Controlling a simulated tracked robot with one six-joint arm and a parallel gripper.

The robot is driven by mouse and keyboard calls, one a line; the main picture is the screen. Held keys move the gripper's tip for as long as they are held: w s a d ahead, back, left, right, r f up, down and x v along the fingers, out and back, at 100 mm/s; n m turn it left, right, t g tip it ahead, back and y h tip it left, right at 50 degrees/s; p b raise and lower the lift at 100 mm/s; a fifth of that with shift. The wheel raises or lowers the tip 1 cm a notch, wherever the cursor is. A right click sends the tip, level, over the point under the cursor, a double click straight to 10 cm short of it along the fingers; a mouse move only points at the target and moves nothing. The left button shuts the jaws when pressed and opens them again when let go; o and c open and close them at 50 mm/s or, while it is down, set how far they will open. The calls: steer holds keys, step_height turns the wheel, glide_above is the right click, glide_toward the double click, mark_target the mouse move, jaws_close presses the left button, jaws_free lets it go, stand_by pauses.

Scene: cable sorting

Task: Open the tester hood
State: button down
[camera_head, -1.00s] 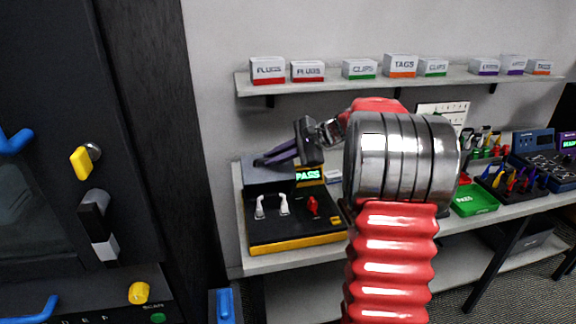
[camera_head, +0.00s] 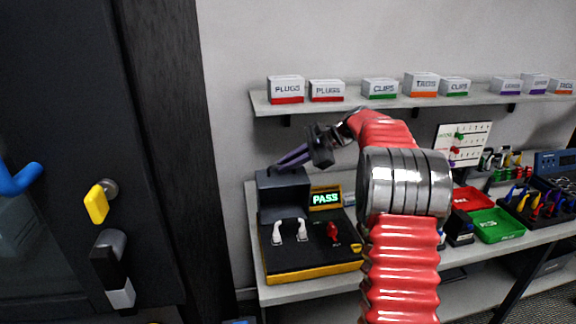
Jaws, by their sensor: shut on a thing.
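The tester (camera_head: 310,262) is a black box with a yellow base on the bench at centre left. Its screen (camera_head: 325,199) reads PASS. The dark grey hood (camera_head: 283,200) stands at the back left of its deck, and the deck in front of it is uncovered. Two white plugs (camera_head: 289,231) and a red plug (camera_head: 333,233) sit on the deck. My gripper (camera_head: 279,166) reaches left over the tester, its purple fingers close together with the tips at the hood's top edge. The exact grip point is too small to make out.
A shelf (camera_head: 340,104) with labelled boxes hangs above the bench. Red and green trays (camera_head: 497,226) and cable holders stand to the right. A dark cabinet (camera_head: 160,150) with yellow and blue handles fills the left side.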

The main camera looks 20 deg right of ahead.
steer(key=shift+w+r, duration=0.15)
steer(key=c, duration=1.8)
jaws_free()
steer(key=shift+c, duration=0.2)
steer(key=v, duration=1.3)
steer(key=shift+s+d+r, duration=0.15)
steer(key=shift+s+d, duration=0.05)
steer(key=shift+d, duration=0.05)
